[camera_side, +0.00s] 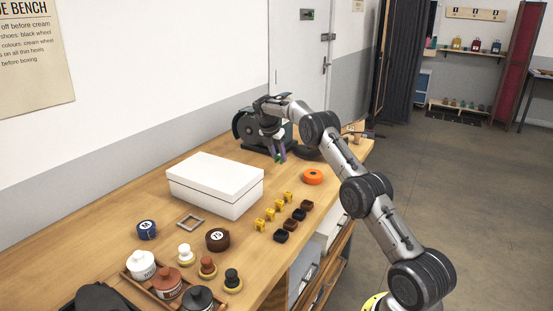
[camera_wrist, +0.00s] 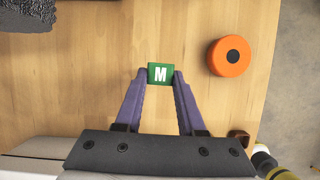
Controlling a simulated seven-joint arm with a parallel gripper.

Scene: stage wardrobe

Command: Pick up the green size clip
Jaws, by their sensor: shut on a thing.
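The green size clip (camera_wrist: 161,73) is a small green block with a white M on its face. In the wrist view it sits between the two purple fingertips of my gripper (camera_wrist: 160,76), which touch its left and right sides. In the side view my gripper (camera_side: 281,157) is over the far part of the bench, beyond the white box, and a bit of green shows at its tips. My gripper is shut on the clip. From these views I cannot tell whether the clip is clear of the bench top.
A white box (camera_side: 215,184) stands left and nearer on the bench. An orange disc (camera_side: 313,177) lies to the right, also in the wrist view (camera_wrist: 230,56). A dark machine (camera_side: 252,130) stands behind my gripper. Several yellow and dark small blocks lie nearer.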

